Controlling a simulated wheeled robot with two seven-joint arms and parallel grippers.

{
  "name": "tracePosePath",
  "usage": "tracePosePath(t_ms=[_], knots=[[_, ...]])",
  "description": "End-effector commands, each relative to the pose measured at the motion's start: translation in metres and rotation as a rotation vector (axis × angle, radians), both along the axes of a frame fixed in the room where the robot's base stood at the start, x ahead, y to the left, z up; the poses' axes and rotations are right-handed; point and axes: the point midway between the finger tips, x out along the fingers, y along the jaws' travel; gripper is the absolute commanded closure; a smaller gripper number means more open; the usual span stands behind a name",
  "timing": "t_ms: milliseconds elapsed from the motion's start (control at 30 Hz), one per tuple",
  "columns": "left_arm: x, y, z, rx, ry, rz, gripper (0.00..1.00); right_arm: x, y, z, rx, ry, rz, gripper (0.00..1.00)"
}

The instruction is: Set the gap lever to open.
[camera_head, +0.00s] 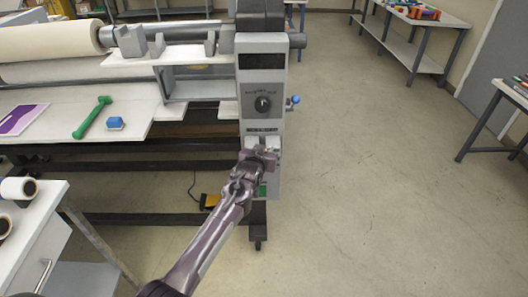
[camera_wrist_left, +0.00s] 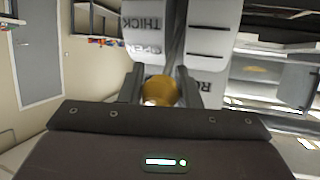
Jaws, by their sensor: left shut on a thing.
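The gap lever ends in a round brass-coloured knob (camera_wrist_left: 160,91). In the left wrist view it sits between the two fingers of my left gripper (camera_wrist_left: 160,88), which is shut on it. The labels "THICK" and "OPEN" (camera_wrist_left: 146,50) show turned around on the white plate behind the knob. In the head view my left gripper (camera_head: 263,158) is at the lower part of the grey control column (camera_head: 262,75) and covers the lever there. Which mark the lever stands at cannot be told. My right gripper is in neither view.
A black dial (camera_head: 262,104) is higher on the column, and a blue knob (camera_head: 295,99) sticks out at its right. The floor to the right is clear.

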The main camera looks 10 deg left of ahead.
Motion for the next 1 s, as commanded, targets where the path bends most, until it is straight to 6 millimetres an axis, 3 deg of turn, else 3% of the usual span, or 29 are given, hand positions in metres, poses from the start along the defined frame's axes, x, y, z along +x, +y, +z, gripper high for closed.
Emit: tracePosePath(t_ms=[100,133,300,667,1000], knots=[[0.001,0.0,0.003,-0.001,-0.007,0.0,1.0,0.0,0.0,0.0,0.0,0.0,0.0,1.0],[0.001,0.0,0.003,-0.001,-0.007,0.0,0.69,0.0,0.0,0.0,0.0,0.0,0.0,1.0],[0.001,0.0,0.001,0.0,-0.004,0.0,0.48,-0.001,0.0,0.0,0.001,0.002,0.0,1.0],[-0.004,0.0,0.001,-0.001,-0.001,0.001,0.48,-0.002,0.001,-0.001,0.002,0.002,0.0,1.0],[-0.045,0.0,0.014,0.0,0.0,0.0,0.48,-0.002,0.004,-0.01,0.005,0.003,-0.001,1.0]])
